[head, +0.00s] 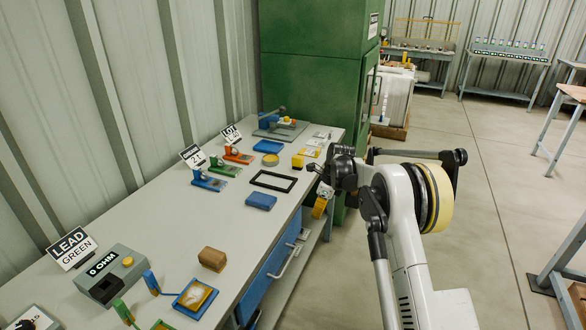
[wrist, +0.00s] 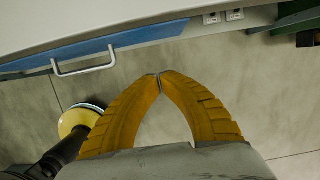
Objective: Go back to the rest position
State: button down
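My gripper (head: 321,203) is just off the right edge of the long workbench (head: 228,211) in the head view, beside the arm's dark wrist. In the wrist view, the two yellow fingers of my gripper (wrist: 159,80) curve together and meet at the tips. Nothing is held between them. Below the fingers is bare concrete floor (wrist: 255,85). The bench's blue drawer front (wrist: 125,38) with a metal handle (wrist: 84,67) lies beyond the fingertips.
On the bench are a black frame (head: 274,181), a blue block (head: 261,200), a brown block (head: 212,258) and a grey meter box (head: 112,275). A green cabinet (head: 310,90) stands behind the bench. Open floor (head: 490,190) lies to the right. A table (head: 572,92) stands at far right.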

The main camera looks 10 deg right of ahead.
jog(key=s+r+n+t+h, duration=0.1)
jog(key=s+r+n, duration=0.4)
jog(key=s+r, duration=0.5)
jog(key=s+r+n+t, duration=0.2)
jog(key=s+r+n, duration=0.5)
jog(key=r, duration=0.5)
jog(key=s+d+f+n+t+h, duration=0.1)
jog(key=s+n, duration=1)
jog(key=s, duration=1.5)
jog(key=shift+s+f+n+t, duration=0.3)
jog(key=shift+n+t, duration=0.1)
jog(key=shift+t, duration=0.4)
